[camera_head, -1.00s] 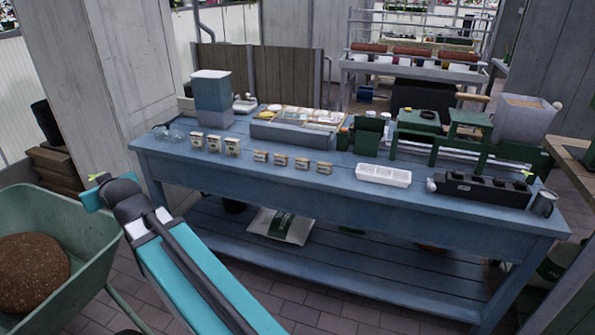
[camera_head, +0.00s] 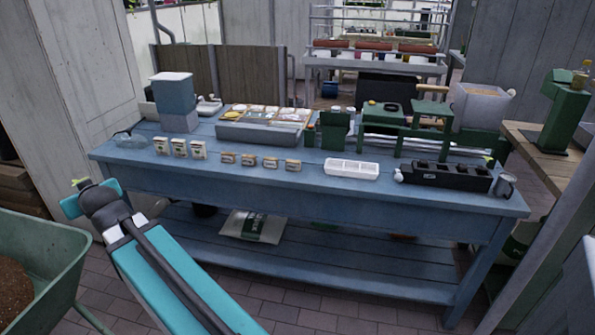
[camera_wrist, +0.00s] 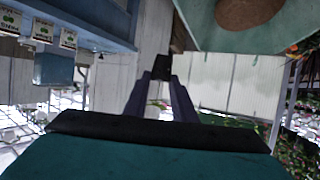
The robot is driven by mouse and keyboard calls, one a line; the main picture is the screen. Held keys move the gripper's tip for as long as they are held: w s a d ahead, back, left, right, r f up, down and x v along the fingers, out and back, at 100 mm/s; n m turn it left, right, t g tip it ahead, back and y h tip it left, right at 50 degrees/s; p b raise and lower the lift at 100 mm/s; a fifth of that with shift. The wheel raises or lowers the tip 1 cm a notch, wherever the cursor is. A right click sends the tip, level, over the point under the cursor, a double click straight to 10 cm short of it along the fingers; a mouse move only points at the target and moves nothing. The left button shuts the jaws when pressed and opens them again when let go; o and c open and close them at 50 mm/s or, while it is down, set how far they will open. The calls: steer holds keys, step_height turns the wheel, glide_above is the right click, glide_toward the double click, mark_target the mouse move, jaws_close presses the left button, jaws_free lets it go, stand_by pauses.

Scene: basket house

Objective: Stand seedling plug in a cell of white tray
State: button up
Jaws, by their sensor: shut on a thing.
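The white tray (camera_head: 352,176) lies on the front part of the blue bench, right of its middle, and its cells look empty. My gripper (camera_head: 80,188) is off the bench's left end, well away from the tray. It is shut on the seedling plug, of which only a small green leaf tip (camera_head: 78,182) shows in the head view. In the wrist view the two dark fingers of my gripper (camera_wrist: 162,84) point away from the camera, and the plug between them is too dark to make out.
A black cell tray (camera_head: 425,183) sits right of the white tray, with a metal cup (camera_head: 505,186) beside it. Seed packets (camera_head: 178,149) and small boxes (camera_head: 250,161) line the bench (camera_head: 300,192) to the left. A green wheelbarrow (camera_head: 45,255) stands at lower left.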

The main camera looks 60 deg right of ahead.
steer(key=s+d+f+m+g+h, duration=0.25)
steer(key=s+d, duration=0.35)
steer(key=d, duration=0.7)
steer(key=s+d+f+m+g+h, duration=0.2)
steer(key=s+d+m+h, duration=0.3)
steer(key=d, duration=0.8)
steer(key=s+d+f+m+g+h, duration=0.25)
steer(key=s+d, duration=0.45)
steer(key=d, duration=0.6)
steer(key=s+d+m+g, duration=0.3)
steer(key=s+d, duration=0.3)
steer(key=s, duration=0.6)
steer(key=s+d+m+g, duration=0.4)
steer(key=s+d, duration=0.3)
steer(key=s, duration=0.6)
steer(key=s+d+r+m+g, duration=0.1)
steer(key=s+d+m+g, duration=0.3)
steer(key=s, duration=0.9)
steer(key=d, duration=0.3)
steer(key=shift+g+h, duration=0.4)
steer(key=shift+d, duration=0.15)
